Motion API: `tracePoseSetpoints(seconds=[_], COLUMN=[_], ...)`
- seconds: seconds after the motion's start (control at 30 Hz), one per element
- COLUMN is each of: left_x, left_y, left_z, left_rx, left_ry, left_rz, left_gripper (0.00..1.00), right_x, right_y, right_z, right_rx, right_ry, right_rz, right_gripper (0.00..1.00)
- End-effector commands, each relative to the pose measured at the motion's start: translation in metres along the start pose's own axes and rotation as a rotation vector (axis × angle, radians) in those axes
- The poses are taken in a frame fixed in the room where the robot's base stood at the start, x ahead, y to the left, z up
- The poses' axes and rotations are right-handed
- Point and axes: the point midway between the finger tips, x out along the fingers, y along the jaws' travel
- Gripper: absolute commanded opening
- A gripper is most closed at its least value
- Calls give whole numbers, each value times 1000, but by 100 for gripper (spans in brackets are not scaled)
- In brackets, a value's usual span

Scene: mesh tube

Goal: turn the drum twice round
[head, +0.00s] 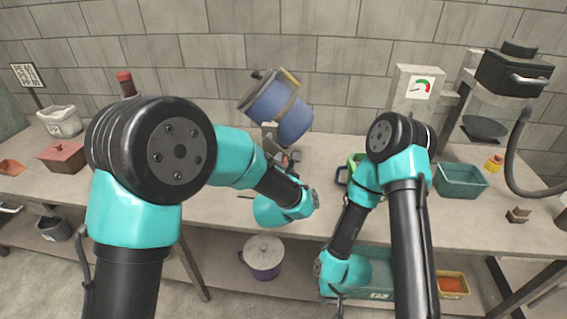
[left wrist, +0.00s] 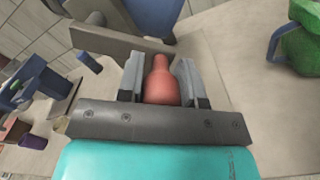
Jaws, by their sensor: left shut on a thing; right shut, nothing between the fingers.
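The blue drum (head: 279,108) sits tilted on its mount at the back of the bench, against the tiled wall. Part of it shows at the top of the left wrist view (left wrist: 150,14). A grey crank bar (left wrist: 112,43) runs below the drum there, with a red handle (left wrist: 160,88) at its end. My left gripper (left wrist: 160,76) is shut on this red handle, one finger on each side. In the head view, my left arm partly covers the crank. My right arm's wrist hangs low at the bench's front edge; its fingers do not show.
A green watering can (left wrist: 298,45) stands right of the crank. A teal bin (head: 461,181) and a machine with a hose (head: 515,72) are at the right. A red box (head: 62,156) and white tub (head: 60,121) are at the left. A lidded pot (head: 264,254) stands on the lower shelf.

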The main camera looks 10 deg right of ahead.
Motion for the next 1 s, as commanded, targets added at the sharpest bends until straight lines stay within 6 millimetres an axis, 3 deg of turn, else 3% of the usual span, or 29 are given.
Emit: tracePoseSetpoints(seconds=[0.03,0.07,0.3,0.67,0.83,1.0], left_x=[0,0,0,-4,-20,-50], left_y=[0,0,0,0,0,0], left_z=[-1,-1,0,0,0,1], left_rx=[-1,-1,-1,-2,-1,-1], left_ry=[2,2,1,0,1,0], left_rz=[-1,-1,-1,0,-1,-3], left_gripper=[0,35,58,59,59,59], right_x=[0,0,0,0,0,0], right_y=[0,0,0,0,0,0], right_z=[0,0,0,0,0,0], right_rx=[0,0,0,0,0,0], right_ry=[0,0,0,0,0,0], right_rz=[0,0,0,0,0,0], right_gripper=[0,0,0,0,0,0])
